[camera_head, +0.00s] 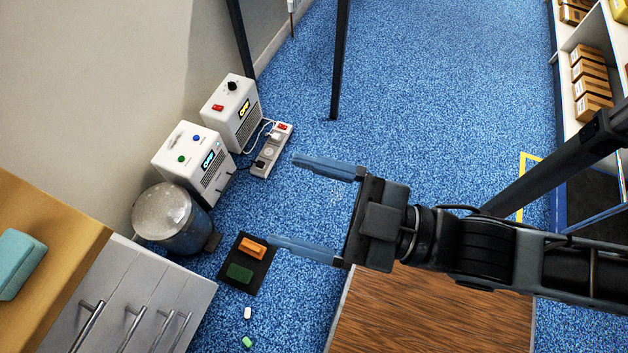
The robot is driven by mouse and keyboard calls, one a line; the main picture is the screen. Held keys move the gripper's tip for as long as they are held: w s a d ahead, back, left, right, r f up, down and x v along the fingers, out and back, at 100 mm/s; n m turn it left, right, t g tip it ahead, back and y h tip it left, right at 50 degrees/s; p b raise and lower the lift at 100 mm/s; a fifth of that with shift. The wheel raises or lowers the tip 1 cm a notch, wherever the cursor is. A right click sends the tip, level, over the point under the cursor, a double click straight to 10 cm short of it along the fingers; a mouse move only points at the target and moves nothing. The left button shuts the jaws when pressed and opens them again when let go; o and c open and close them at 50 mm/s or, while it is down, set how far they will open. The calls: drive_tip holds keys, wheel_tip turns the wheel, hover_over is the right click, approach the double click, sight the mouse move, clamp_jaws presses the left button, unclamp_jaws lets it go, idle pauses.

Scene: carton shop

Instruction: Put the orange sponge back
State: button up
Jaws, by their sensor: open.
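A small orange block (252,248), which looks like the orange sponge, lies on a black mat (262,279) on the blue floor, left of the centre. A dark green block (239,273) lies beside it on the same mat. My gripper (285,199) is open and empty, its two blue-grey fingers pointing left. In the picture its lower fingertip is just right of the orange block. I cannot tell how high the gripper is above the floor.
A lidded bin (170,218), two white boxes with knobs (190,160) and a power strip (270,152) stand along the wall. A drawer unit (140,290) is at lower left, a brown wooden surface (430,310) below my arm. Open floor lies beyond.

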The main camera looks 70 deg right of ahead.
drive_tip(key=s+d+f+m+g+h, duration=0.1)
drive_tip(key=s+d+f+m+g, duration=0.1)
drive_tip(key=s+d+m+g, duration=0.2)
drive_tip(key=s, duration=0.3)
drive_tip(key=shift+s+d+f+h, duration=0.15)
drive_tip(key=shift+d+h, duration=0.05)
drive_tip(key=shift+h, duration=0.1)
idle(0.7)
